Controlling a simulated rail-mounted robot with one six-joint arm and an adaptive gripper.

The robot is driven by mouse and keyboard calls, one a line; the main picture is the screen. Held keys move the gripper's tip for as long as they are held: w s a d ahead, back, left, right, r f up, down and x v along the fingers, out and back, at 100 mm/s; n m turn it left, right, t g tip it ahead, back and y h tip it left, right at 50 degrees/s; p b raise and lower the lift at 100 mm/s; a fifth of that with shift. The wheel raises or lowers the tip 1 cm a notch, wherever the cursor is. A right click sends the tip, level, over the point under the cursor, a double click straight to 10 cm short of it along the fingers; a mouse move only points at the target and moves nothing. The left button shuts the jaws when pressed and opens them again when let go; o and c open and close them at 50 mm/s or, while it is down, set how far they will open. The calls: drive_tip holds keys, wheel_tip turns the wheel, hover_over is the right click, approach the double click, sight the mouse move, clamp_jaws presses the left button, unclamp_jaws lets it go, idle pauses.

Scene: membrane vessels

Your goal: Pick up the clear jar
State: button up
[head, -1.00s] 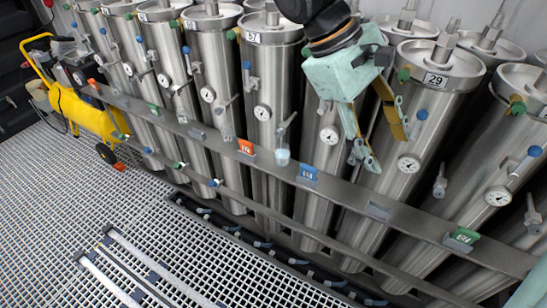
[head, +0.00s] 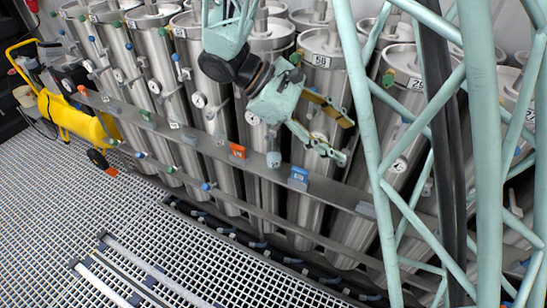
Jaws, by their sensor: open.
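The clear jar (head: 274,159) is a small, pale, see-through vessel, seen in the head view below the middle. It is at the long grey rail, in front of a steel vessel and between an orange tag and a blue tag. My gripper (head: 342,135) is pale green with yellowish parts and is to the right of the jar and a little higher in the picture. Its two fingers are spread apart with nothing between them. The gripper is apart from the jar in the picture; its distance in depth is hard to judge.
Tall steel vessels (head: 316,88) with gauges and taps stand in a tilted row behind the rail (head: 335,197). My own pale green lattice structure covers the right side. A yellow compressor (head: 78,118) stands far left.

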drive_tip(key=w+a+f+n+t+h+p, duration=0.1)
drive_tip(key=w+a+f+n+h+p, duration=0.15)
drive_tip(key=w+a+f, duration=0.2)
drive_tip(key=n+t+p, duration=0.3)
drive_tip(key=n+t, duration=0.9)
approach(270, 155)
drive_tip(key=shift+s+a+f, duration=0.2)
drive_tip(key=shift+a, duration=0.2)
drive_tip(key=shift+s+a+f, duration=0.15)
drive_tip(key=shift+s+a, duration=0.05)
drive_tip(key=shift+a, duration=0.2)
drive_tip(key=shift+x, duration=4.3)
drive_tip(key=shift+d+r, duration=0.2)
drive_tip(key=shift+p+x, duration=0.5)
drive_tip(key=shift+x, duration=1.95)
drive_tip(key=shift+r, duration=0.1)
